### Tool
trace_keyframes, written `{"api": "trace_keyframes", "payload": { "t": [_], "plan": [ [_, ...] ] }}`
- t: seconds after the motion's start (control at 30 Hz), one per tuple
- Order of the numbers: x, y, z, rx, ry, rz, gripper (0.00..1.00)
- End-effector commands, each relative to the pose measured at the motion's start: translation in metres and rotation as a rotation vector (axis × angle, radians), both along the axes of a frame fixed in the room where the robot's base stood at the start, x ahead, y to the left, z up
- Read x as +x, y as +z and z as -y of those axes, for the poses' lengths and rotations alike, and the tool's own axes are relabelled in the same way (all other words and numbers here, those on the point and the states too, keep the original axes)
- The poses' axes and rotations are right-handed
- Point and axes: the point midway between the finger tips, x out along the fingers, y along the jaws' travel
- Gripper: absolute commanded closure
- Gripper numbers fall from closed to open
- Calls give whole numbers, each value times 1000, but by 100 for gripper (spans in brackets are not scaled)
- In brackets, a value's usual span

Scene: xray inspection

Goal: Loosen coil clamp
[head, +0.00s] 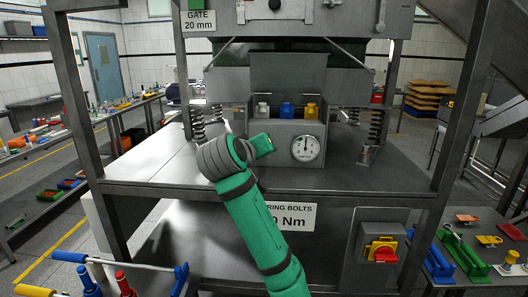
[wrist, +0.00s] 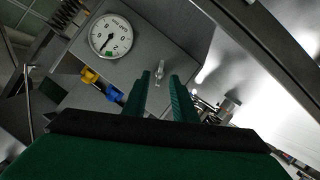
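No part is labelled as the coil clamp, so I cannot tell for sure which it is. In the wrist view a small silver lever-like fitting (wrist: 160,70) stands on the grey front panel of a box. It appears between my two green fingertips, beyond them. My gripper (wrist: 160,76) is open, with a clear gap and nothing held. In the head view my gripper (head: 266,144) is in front of the grey box, left of its round dial gauge (head: 305,148), and hides the fitting. The gauge also shows in the wrist view (wrist: 111,36).
White (head: 262,110), blue (head: 286,110) and yellow (head: 311,111) knob-like parts stand on the box. Springs (head: 198,124) flank it. A red-and-yellow switch (head: 381,250) sits below. The shelf's left side is clear.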

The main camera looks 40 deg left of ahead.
Motion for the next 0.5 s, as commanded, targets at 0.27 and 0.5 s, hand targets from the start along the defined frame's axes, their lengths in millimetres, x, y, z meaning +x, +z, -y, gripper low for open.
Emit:
{"api": "trace_keyframes", "payload": {
  "t": [0.27, 0.5],
  "plan": [
    [-45, 17, 16, 1, 1, 3, 75],
    [-62, 23, 22, 0, 0, 0, 75]
  ]
}}
